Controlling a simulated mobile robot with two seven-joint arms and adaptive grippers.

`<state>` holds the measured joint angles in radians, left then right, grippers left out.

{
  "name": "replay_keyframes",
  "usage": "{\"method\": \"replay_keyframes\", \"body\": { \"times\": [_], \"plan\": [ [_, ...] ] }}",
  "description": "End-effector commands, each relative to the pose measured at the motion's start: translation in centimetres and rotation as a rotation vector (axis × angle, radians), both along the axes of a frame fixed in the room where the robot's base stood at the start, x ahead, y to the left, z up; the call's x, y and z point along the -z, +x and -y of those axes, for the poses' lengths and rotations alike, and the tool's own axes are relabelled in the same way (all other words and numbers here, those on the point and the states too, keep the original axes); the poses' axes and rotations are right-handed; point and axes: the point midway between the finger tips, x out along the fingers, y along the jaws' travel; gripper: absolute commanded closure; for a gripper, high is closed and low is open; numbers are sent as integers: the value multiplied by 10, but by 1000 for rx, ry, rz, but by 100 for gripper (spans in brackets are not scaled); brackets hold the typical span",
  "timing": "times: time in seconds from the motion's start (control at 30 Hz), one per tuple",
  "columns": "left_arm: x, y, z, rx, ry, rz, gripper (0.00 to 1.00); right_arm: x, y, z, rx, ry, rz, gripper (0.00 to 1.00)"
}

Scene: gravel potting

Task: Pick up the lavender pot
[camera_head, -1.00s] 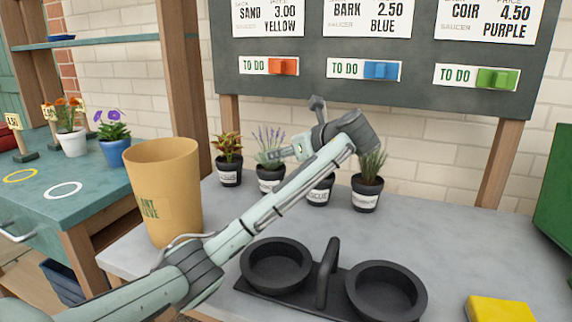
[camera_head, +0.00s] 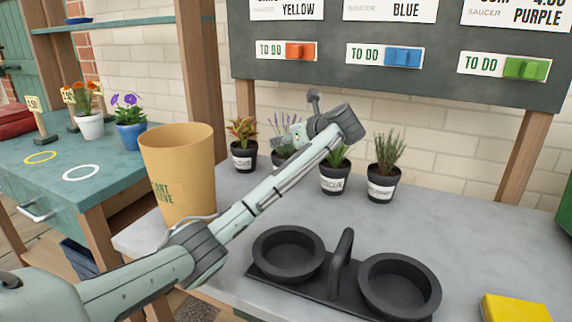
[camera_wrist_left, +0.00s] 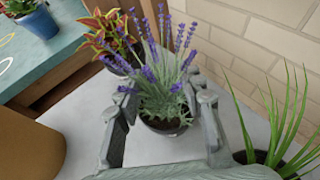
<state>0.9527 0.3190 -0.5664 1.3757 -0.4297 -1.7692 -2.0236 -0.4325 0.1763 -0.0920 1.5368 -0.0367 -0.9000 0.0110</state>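The lavender pot (camera_head: 282,122) stands on the grey bench at the back, second from left in a row of dark labelled pots. Its purple spikes rise behind my left gripper (camera_head: 284,141), which hides much of the pot. In the left wrist view the lavender (camera_wrist_left: 160,95) is between the two spread fingers of my left gripper (camera_wrist_left: 167,98). One finger is on each side of the dark pot, and the gripper looks open. I cannot tell whether either finger touches the pot. My right gripper is not in view.
A red-leaved plant (camera_head: 242,140) stands left of the lavender. The rescue pot (camera_head: 335,180) and a grassy pot (camera_head: 382,185) stand right. A tan bin (camera_head: 180,165) is at the left, a black two-cup carrier (camera_head: 340,270) in front, and a yellow block (camera_head: 515,308) at front right.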

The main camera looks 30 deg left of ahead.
Motion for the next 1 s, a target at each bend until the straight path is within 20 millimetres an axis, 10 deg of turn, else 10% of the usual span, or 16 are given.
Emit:
{"method": "replay_keyframes", "body": {
  "times": [0.33,1.0],
  "plan": [
    [0,0,1,0,0,0,100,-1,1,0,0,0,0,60],
    [-2,0,0,0,1,2,100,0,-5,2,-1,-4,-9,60]
  ]
}}
